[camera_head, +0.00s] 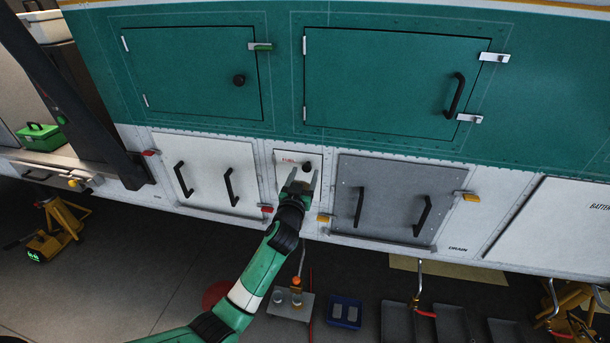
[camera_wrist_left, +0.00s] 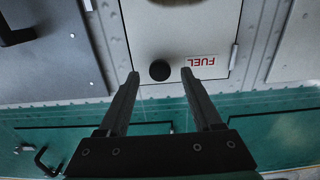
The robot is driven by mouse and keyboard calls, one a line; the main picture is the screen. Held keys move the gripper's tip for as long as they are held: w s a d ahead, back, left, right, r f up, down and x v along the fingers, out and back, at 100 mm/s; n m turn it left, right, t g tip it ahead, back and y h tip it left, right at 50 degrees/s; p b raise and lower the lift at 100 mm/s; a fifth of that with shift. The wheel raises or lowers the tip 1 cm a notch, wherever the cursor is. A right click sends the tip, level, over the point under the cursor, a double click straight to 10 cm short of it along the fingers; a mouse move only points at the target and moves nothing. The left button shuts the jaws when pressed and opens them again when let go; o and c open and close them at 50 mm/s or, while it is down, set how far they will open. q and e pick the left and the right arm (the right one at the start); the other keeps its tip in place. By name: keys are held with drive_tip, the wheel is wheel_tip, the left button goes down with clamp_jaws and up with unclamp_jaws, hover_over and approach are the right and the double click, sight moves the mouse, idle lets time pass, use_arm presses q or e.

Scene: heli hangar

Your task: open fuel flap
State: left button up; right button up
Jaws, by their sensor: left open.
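The fuel flap (camera_head: 285,158) is a small white panel low on the helicopter's side, between a white double-handled panel and a grey one. It appears shut. It carries a dark round knob (camera_head: 307,167) and red lettering, which reads FUEL in the left wrist view (camera_wrist_left: 202,61). My left gripper (camera_head: 302,178) is open and empty just in front of the flap. In the left wrist view, the knob (camera_wrist_left: 160,71) shows between the two fingertips; I cannot tell whether they touch it. The gripper hides the flap's lower part in the head view. My right gripper is not in view.
The white panel (camera_head: 205,165) and grey panel (camera_head: 372,190) beside the flap have protruding black handles. Green doors (camera_head: 390,80) with latches lie above. Below on the floor are a blue tray (camera_head: 344,312), a small stand (camera_head: 290,303) and dark bins (camera_head: 450,323).

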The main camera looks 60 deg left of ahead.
use_arm(q)
drive_tip(key=shift+w+a, duration=0.45)
drive_tip(key=shift+a, duration=0.1)
drive_tip(key=shift+c, duration=0.2)
clamp_jaws()
idle(0.9)
